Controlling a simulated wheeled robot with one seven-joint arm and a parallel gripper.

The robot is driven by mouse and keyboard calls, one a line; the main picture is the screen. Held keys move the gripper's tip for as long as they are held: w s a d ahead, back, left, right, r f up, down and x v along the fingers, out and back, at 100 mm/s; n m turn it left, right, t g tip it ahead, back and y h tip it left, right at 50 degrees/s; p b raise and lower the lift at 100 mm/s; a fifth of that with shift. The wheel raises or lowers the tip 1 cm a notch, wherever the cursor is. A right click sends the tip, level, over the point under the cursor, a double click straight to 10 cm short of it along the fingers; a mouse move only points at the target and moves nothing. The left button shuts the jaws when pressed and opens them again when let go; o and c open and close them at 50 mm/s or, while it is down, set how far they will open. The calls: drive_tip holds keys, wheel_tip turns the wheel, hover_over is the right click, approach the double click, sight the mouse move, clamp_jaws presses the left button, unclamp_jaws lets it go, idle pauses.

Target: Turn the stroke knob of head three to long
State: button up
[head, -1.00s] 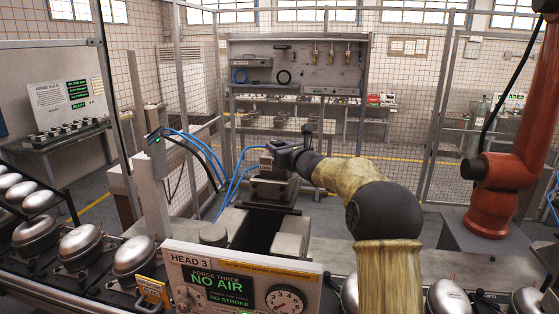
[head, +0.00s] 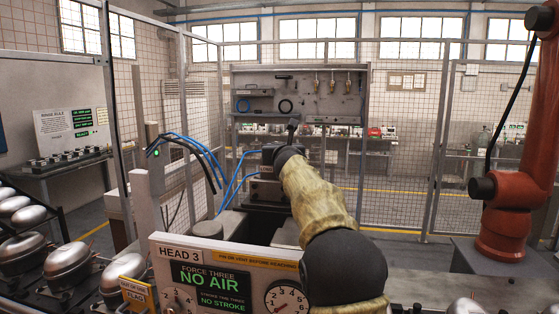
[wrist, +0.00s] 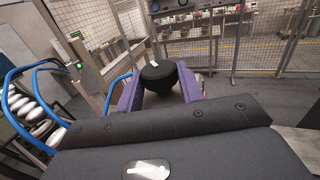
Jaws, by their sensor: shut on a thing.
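A round black knob (wrist: 160,72) with a white mark at its far left edge shows in the wrist view. I take it for the stroke knob. My gripper (wrist: 159,90) has its two purple fingers on either side of the knob and is shut on it. In the head view head three (head: 266,192) is a grey metal block with blue hoses; my arm covers the knob and most of the gripper there. The HEAD 3 panel (head: 180,253) in front reads "NO AIR" and "NO STROKE". Which stroke position the white mark points to cannot be read.
A round gauge (head: 286,299) is on the panel, partly behind my arm. Blue hoses (head: 205,148) arch left of head three. Silver compressor domes (head: 65,262) stand at left. An orange robot arm (head: 505,215) stands at right. Wire mesh fencing (head: 425,130) closes the back.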

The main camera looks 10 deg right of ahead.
drive_tip(key=shift+a+m+h+b, duration=0.15)
drive_tip(key=shift+m+h+b, duration=0.75)
drive_tip(key=shift+h, duration=0.5)
drive_tip(key=o, duration=1)
drive_tip(key=shift+s+a+f+b, duration=0.1)
drive_tip(key=shift+s+b, duration=0.35)
drive_tip(key=shift+b, duration=0.05)
drive_tip(key=s+a+b, duration=0.3)
drive_tip(key=s+b, duration=0.4)
drive_tip(key=s, duration=0.9)
drive_tip(key=shift+b, duration=0.35)
